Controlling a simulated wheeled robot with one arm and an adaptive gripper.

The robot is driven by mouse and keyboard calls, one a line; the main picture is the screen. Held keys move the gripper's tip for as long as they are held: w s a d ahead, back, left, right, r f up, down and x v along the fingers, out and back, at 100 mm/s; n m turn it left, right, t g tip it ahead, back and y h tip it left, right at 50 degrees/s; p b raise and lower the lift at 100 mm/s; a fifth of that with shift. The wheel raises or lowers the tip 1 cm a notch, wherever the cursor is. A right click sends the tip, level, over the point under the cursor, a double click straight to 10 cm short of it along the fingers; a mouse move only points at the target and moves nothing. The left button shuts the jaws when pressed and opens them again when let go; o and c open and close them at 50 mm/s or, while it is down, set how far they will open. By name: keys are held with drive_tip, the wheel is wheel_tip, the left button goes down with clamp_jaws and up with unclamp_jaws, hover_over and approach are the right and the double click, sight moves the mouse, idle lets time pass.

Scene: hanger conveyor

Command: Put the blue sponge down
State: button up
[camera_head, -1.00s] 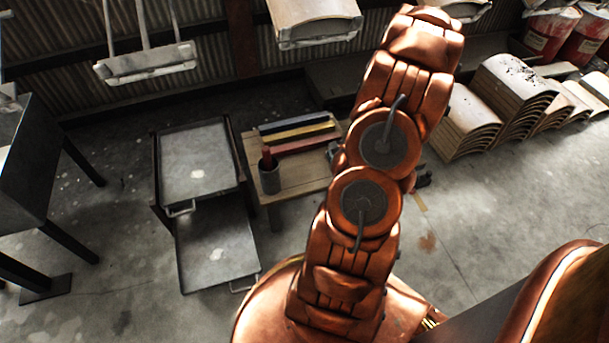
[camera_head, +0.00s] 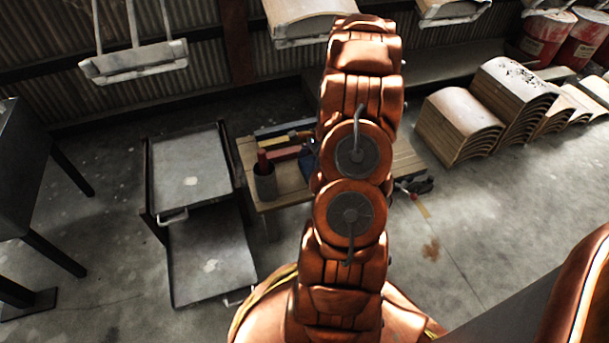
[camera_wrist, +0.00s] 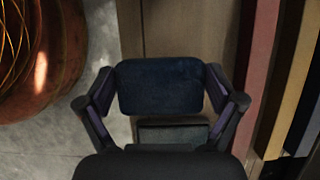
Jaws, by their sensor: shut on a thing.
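The dark blue sponge (camera_wrist: 160,86) is in the middle of the wrist view. My gripper (camera_wrist: 160,92) is shut on it, with one finger pressed to each side. Below it is the wooden table (camera_wrist: 190,25); the gap between sponge and table cannot be judged. In the head view my arm covers the middle of the table (camera_head: 290,194) and hides my gripper. A small dark blue patch shows at the arm's left edge; I cannot tell whether it is the sponge.
Red (camera_wrist: 260,60), yellow (camera_wrist: 291,80) and blue bars lie right of the sponge. A dark flat item (camera_wrist: 172,134) is near the gripper. A grey cup (camera_head: 265,184) stands on the table's left. A metal cart (camera_head: 190,182) stands left of the table.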

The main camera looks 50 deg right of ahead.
sight(305, 171)
drive_tip(key=shift+w, duration=0.7)
drive_tip(key=shift+f+b, duration=1.2)
drive_tip(key=shift+f, duration=0.7)
drive_tip(key=shift+r, duration=0.1)
drive_tip(key=o, duration=0.7)
